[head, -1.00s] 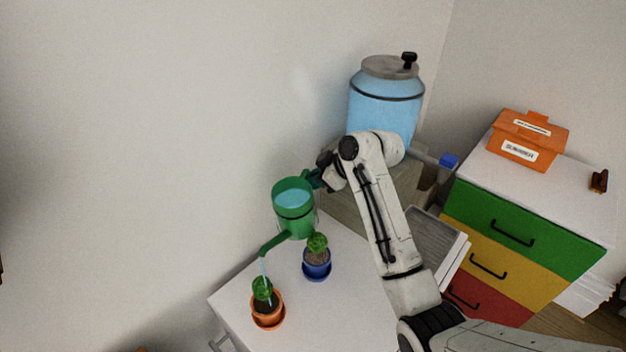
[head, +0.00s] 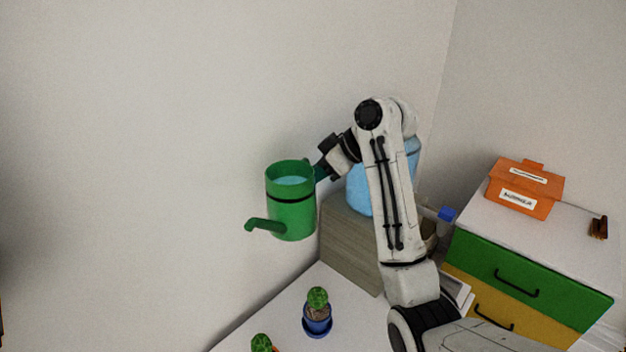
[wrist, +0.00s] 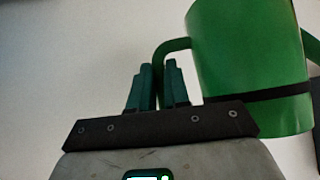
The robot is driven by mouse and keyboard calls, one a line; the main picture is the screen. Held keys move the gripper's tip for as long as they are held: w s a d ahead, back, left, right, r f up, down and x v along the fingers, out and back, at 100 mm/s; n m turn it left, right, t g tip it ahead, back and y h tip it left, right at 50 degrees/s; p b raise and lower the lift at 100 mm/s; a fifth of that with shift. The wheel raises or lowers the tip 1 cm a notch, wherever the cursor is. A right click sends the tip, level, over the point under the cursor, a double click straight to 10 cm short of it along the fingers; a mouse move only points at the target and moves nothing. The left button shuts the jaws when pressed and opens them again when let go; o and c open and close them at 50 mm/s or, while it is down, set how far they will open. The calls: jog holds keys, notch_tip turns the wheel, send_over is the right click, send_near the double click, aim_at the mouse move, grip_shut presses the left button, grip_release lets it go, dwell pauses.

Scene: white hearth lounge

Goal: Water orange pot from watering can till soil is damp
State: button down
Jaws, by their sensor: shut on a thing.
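The green watering can (head: 290,212) hangs nearly upright in the air against the wall, with pale blue water showing at its open top. Its spout points left and no stream leaves it. My gripper (head: 321,173) is shut on the can's handle; the wrist view shows the fingers (wrist: 159,72) closed at the handle, beside the can's body (wrist: 250,60). The orange pot is almost wholly cut off by the bottom edge of the head view; its green plant (head: 262,343) shows, but its soil is hidden.
A blue pot (head: 317,326) with a round plant stands on the white table (head: 285,315). A blue water tank (head: 358,190) stands behind my arm on a wooden block (head: 345,240). An orange box (head: 524,188) sits on the coloured drawers at right.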

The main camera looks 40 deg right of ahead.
jog(key=shift+r, duration=0.15)
notch_tip(320, 180, up, 4)
jog(key=shift+f, duration=0.1)
dwell(0.4)
dwell(0.9)
